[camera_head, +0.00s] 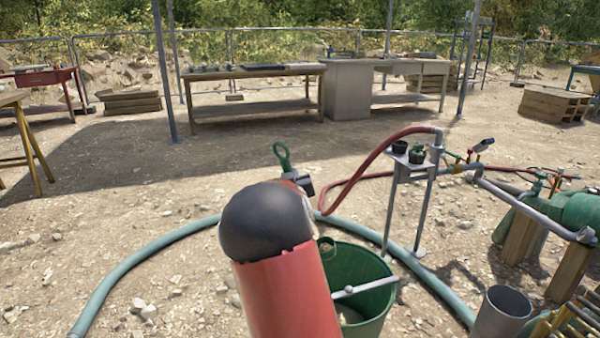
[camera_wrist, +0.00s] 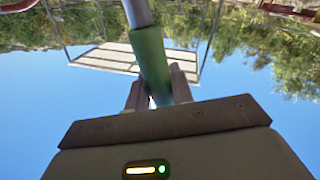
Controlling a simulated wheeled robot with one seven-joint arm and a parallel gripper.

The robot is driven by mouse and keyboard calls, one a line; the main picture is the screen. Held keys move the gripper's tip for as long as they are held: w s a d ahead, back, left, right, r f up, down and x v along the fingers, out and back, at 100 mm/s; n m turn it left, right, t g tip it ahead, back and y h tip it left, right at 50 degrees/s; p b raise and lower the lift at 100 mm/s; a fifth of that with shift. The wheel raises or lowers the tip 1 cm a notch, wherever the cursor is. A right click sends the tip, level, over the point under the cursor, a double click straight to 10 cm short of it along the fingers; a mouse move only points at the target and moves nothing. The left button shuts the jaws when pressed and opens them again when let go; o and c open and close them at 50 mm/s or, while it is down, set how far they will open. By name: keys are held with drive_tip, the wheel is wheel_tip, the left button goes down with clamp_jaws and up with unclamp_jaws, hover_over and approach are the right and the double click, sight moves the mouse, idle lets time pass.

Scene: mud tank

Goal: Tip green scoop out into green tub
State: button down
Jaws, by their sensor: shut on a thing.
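The green tub (camera_head: 378,258) stands on the gravel right of my red and black arm, which hides its left side. A pale bar with a round knob lies across its mouth, and something greyish shows low inside. My gripper (camera_wrist: 158,92) is shut on the green handle of the scoop (camera_wrist: 150,60), with a grey metal shaft running up out of the picture. In the head view my gripper (camera_head: 303,186) is mostly hidden behind my arm.
A small metal stand (camera_head: 410,165) with dark pots is behind the tub. A grey bucket (camera_head: 502,312) and a green pump tank (camera_head: 578,212) are at right. A teal hose (camera_head: 135,262) curves around the tub. Workbenches (camera_head: 255,73) stand far back, with open gravel before them.

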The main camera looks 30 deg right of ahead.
drive_tip(key=w+a+f+n+t+b, duration=0.1)
drive_tip(key=w+a+f+n+b, duration=0.3)
drive_tip(key=a+f, duration=0.65)
drive_tip(key=a+f+n+t+y+b, duration=0.1)
drive_tip(key=f+n+b, duration=0.4)
drive_tip(key=f, duration=0.6)
drive_tip(key=a+f+n+t+y+b, duration=0.1)
drive_tip(key=a+f+n+b, duration=0.3)
drive_tip(key=f, duration=0.8)
drive_tip(key=shift+f+n+b, duration=0.25)
drive_tip(key=shift+n+b, duration=0.8)
drive_tip(key=shift+n, duration=0.05)
drive_tip(key=shift+s, duration=0.1)
